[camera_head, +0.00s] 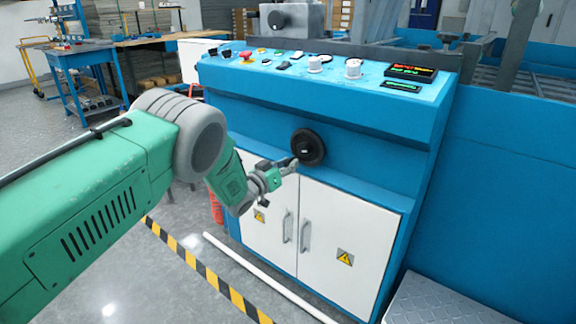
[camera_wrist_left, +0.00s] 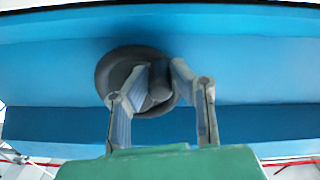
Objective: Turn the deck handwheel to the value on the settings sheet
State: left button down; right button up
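The black handwheel (camera_head: 308,147) is on the blue front of the machine, above the white cabinet doors. In the left wrist view, its round grey-black disc (camera_wrist_left: 107,72) has a darker knob (camera_wrist_left: 160,84) standing out from it. My left gripper (camera_head: 295,163) is just left of and below the wheel in the head view. In the left wrist view, my left gripper's fingers (camera_wrist_left: 164,68) are apart, one on each side of the knob. Whether they touch it is unclear. The right gripper is out of view. I cannot make out a settings sheet.
The control panel (camera_head: 275,65) above carries buttons, knobs and a lit display (camera_head: 412,72), its text too small to read. White cabinet doors (camera_head: 340,235) with handles are below. A yellow-black floor strip (camera_head: 208,275) and a white bar (camera_head: 262,277) lie in front. A metal step (camera_head: 440,300) is lower right.

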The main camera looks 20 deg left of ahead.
aim_at(292, 143)
pick_arm(q)
jog(key=shift+m, duration=0.4)
jog(key=m, duration=0.1)
jog(key=a+r+m, duration=0.1)
jog(key=shift+w+m+p, duration=0.2)
jog(key=shift+m+p, duration=0.1)
jog(key=shift+m, duration=0.1)
jog(key=m, duration=0.1)
jog(key=r+m, duration=0.1)
jog(key=shift+w+a+r+m, duration=0.1)
jog(key=shift+a+m, duration=0.2)
jog(key=m, duration=0.1)
jog(key=r+m, duration=0.1)
jog(key=shift+w+a+m+p, duration=0.1)
jog(key=shift+a+m+p, duration=0.05)
jog(key=shift+m+p, duration=0.2)
jog(key=shift+r+m, duration=0.35)
jog(key=shift+m, duration=0.5)
jog(key=shift+r+m, duration=0.35)
jog(key=shift+m, duration=0.45)
